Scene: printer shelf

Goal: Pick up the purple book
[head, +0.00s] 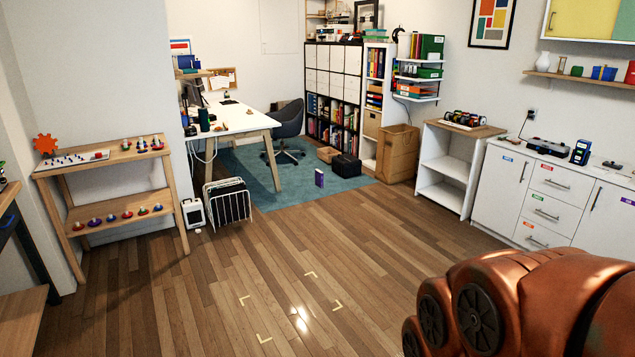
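A small purple book (319,178) stands upright on the floor at the near edge of the blue-green rug, in the middle of the head view. It is far from me and looks small. Part of my orange arm fills the lower right corner of the view. My gripper itself does not show, so nothing can be told of its fingers or what they hold.
The wooden floor (240,275) between me and the book is clear, with tape corner marks on it. A wire rack (228,203) stands left of the book. A black bag (346,167) and paper bin (397,153) are behind and right. White cabinets (548,195) line the right.

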